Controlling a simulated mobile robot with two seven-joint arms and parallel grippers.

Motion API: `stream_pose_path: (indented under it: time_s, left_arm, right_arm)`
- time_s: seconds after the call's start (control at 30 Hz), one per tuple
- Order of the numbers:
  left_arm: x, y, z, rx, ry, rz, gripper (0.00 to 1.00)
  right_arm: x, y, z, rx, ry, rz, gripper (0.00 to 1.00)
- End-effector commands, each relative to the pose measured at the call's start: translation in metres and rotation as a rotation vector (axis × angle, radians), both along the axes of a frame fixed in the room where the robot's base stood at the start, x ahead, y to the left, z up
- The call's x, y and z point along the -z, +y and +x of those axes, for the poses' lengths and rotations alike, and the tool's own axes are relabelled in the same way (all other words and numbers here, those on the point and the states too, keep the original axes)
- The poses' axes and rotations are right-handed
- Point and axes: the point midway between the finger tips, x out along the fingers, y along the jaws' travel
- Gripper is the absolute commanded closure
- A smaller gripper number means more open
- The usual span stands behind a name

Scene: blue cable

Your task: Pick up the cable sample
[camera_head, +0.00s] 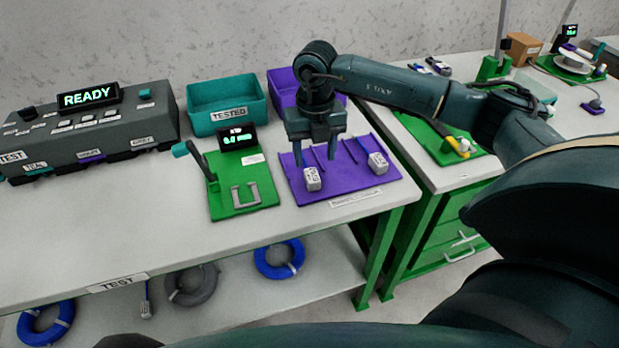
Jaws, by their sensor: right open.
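The purple mat (352,190) lies on the white bench and holds two small pale labelled blocks, which look like cable sample ends. One block (313,179) is at the mat's front left, the other block (378,163) at its right. My left gripper is not in view.
A green fixture (241,203) with a lever and small display stands left of the mat. A teal bin (224,119) marked TESTED and a purple bin (283,90) stand behind. A grey tester (87,137) reads READY. The bench front left is clear. Cable coils lie on the lower shelf.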

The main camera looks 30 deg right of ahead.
Motion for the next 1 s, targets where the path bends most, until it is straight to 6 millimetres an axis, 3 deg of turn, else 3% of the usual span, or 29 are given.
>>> stream_pose_path:
  time_s: [0.6,0.87,1.0]
  left_arm:
    - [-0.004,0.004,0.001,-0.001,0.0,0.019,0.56]
    - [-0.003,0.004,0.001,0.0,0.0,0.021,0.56]
    - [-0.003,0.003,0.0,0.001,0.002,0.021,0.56]
  right_arm:
    - [0.069,-0.003,0.009,-0.002,0.001,0.004,0.47]
    - [0.074,-0.003,0.009,-0.003,-0.001,0.005,0.47]
    - [0.074,-0.003,0.009,-0.003,-0.001,0.005,0.56]
